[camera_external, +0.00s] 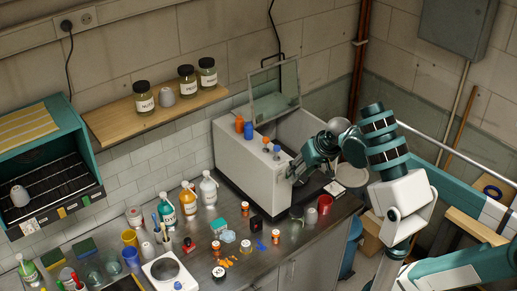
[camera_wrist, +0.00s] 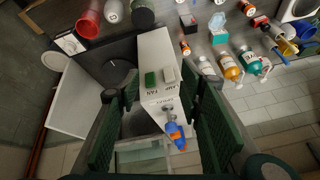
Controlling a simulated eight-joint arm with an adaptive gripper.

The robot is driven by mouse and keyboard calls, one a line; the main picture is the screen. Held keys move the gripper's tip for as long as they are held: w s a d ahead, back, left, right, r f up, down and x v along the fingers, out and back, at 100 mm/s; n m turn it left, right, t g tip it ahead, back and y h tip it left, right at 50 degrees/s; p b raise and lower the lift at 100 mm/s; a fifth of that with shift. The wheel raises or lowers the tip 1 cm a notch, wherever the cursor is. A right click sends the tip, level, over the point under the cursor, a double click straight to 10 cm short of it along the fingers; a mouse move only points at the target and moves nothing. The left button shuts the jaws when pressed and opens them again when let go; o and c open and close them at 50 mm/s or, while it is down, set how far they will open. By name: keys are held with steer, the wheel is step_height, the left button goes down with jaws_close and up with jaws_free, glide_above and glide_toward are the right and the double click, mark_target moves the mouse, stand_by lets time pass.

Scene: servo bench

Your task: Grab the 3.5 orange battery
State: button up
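Small orange cylinders with pale bands stand on the bench. One (camera_external: 245,208) is beside a black box, another (camera_external: 275,236) is nearer the front edge, and a third (camera_external: 216,248) is further left. One such cylinder also shows in the wrist view (camera_wrist: 185,48). Their markings are too small to read, so I cannot tell which is the 3.5 battery. My gripper (camera_external: 296,172) is at the right end of the white appliance. In the wrist view my gripper (camera_wrist: 162,92) has its green pads wide apart, with nothing held between them.
The white appliance (camera_external: 240,165) has an open glass lid and orange and blue pieces on top. Bottles (camera_external: 188,198) stand along the wall. A red cup (camera_external: 325,204) stands right of the appliance. Dishes and small items crowd the left bench.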

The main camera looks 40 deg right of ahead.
steer(key=w+a+r+m+g+p, duration=0.2)
steer(key=w+a+m+g+p, duration=0.15)
steer(key=w+m+p, duration=0.6)
steer(key=m+g+h+p, duration=0.1)
steer(key=m+g+p, duration=0.1)
steer(key=m+p, duration=0.3)
glide_above(244, 204)
steer(key=f, duration=2.4)
steer(key=shift+s+a+f, duration=0.2)
steer(key=shift+a+f, duration=0.1)
steer(key=shift+f, duration=0.25)
steer(key=shift+d+f, duration=0.15)
steer(key=shift+f, duration=1.15)
steer(key=shift+d+f, duration=0.15)
steer(key=shift+f, duration=1.15)
steer(key=shift+d+f, duration=0.15)
steer(key=shift+f, duration=1.15)
